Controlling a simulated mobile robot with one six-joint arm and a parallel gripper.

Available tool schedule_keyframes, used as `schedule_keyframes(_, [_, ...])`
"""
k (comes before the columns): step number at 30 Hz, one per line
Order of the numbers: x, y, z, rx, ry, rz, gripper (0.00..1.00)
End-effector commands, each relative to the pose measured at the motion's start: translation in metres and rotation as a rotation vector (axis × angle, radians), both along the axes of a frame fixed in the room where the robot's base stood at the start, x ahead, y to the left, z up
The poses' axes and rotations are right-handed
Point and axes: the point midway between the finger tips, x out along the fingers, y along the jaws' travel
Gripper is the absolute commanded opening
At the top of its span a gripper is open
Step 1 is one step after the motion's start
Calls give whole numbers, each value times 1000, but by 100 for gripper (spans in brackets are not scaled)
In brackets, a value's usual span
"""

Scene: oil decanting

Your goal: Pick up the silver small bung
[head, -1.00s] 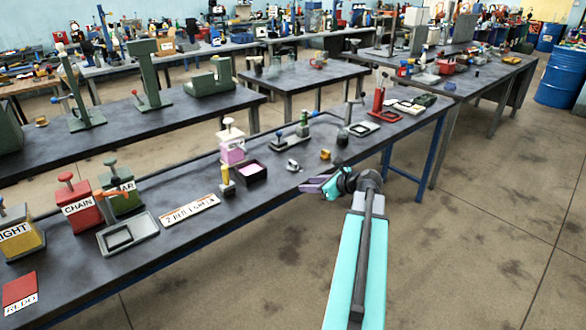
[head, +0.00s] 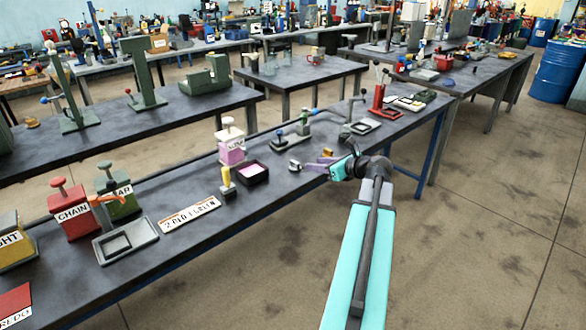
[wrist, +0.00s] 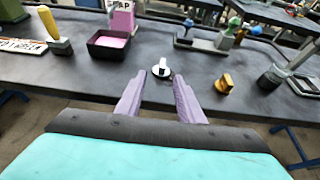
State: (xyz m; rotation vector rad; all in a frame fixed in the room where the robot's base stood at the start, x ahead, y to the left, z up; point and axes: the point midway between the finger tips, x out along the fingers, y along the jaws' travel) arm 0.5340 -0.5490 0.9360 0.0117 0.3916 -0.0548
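The silver small bung (wrist: 161,70) is on the dark bench, with a pale upright grip on a round base. It also shows in the head view (head: 294,165), just left of my gripper. My gripper (wrist: 159,80) has two purple fingers spread apart with nothing between them. In the wrist view the bung is just beyond the gap between the fingertips, roughly centred. In the head view my gripper (head: 314,166) reaches over the bench edge towards the bung; I cannot tell its exact height.
A brass bung (wrist: 225,86) sits right of the fingers, with a dark knobbed piece (wrist: 271,77) farther right. A black tray with a pink inside (wrist: 108,42) and a yellow-handled tool (wrist: 54,30) stand to the left. A green-and-grey fixture (wrist: 222,38) stands behind.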

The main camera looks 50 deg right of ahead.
Motion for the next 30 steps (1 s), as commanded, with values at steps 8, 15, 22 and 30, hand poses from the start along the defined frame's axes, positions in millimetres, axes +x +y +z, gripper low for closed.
schedule_keyframes(8, [15,-8,-8,1,1,-7,34])
schedule_keyframes(15, [46,-11,-21,0,1,-9,34])
schedule_keyframes(22, [69,-12,-31,0,1,-9,34])
schedule_keyframes(30, [73,-12,-33,-1,0,-10,34])
